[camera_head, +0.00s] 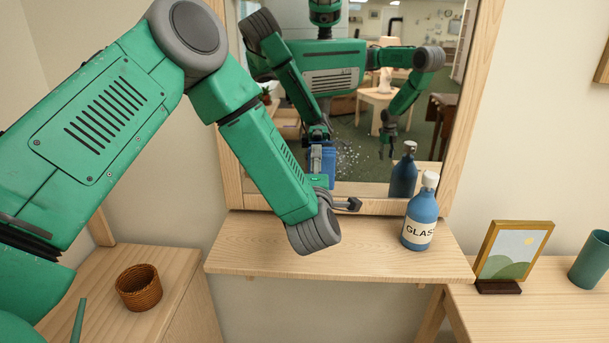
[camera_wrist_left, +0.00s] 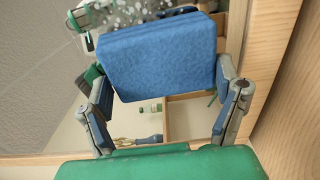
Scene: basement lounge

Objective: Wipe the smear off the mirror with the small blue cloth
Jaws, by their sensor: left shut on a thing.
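The mirror (camera_head: 420,120) stands upright in a pale wood frame above a shelf. A smear of whitish specks (camera_head: 347,156) is low on its glass; specks also show at the top of the left wrist view (camera_wrist_left: 130,12). My left gripper (camera_wrist_left: 160,78) is shut on the small blue cloth (camera_wrist_left: 158,52), a thick folded pad facing the glass. In the head view my left forearm hides most of the gripper; one finger shows by the frame's lower edge. I cannot tell whether cloth and glass touch. My right gripper shows only as a reflection.
A blue glass-cleaner bottle (camera_head: 421,212) stands on the shelf (camera_head: 350,262), right of my left wrist. A wicker basket (camera_head: 139,287) is on the left cabinet. A framed picture (camera_head: 512,252) and teal cup (camera_head: 590,258) stand on the right table.

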